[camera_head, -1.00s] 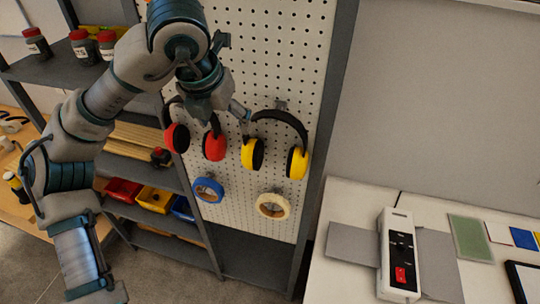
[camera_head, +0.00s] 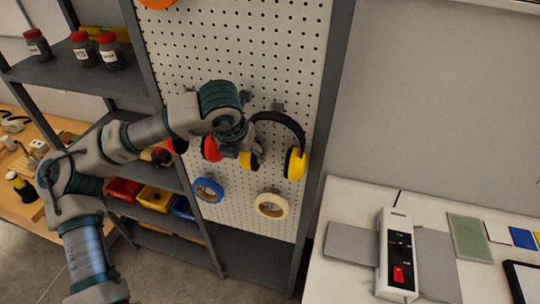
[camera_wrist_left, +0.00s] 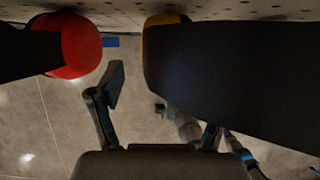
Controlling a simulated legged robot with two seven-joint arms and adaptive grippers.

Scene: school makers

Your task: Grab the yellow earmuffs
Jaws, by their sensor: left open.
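The yellow earmuffs (camera_head: 296,165) hang by their black headband on the pegboard, to the right of the red earmuffs (camera_head: 211,149). My left gripper (camera_head: 248,146) is open at the left cup of the yellow earmuffs and partly hides it. In the left wrist view, a large black pad with a yellow edge (camera_wrist_left: 166,22) fills the upper right, and a red cup (camera_wrist_left: 80,46) is at the upper left. One finger of my left gripper (camera_wrist_left: 162,105) shows between the two cups. The other finger is partly hidden by the black pad. My right gripper is not seen.
Blue tape (camera_head: 207,190) and cream tape (camera_head: 271,205) hang below on the pegboard (camera_head: 250,60). A grey shelf with jars (camera_head: 110,50) and coloured bins (camera_head: 153,199) is at left. A white table (camera_head: 345,205) with a device is at right.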

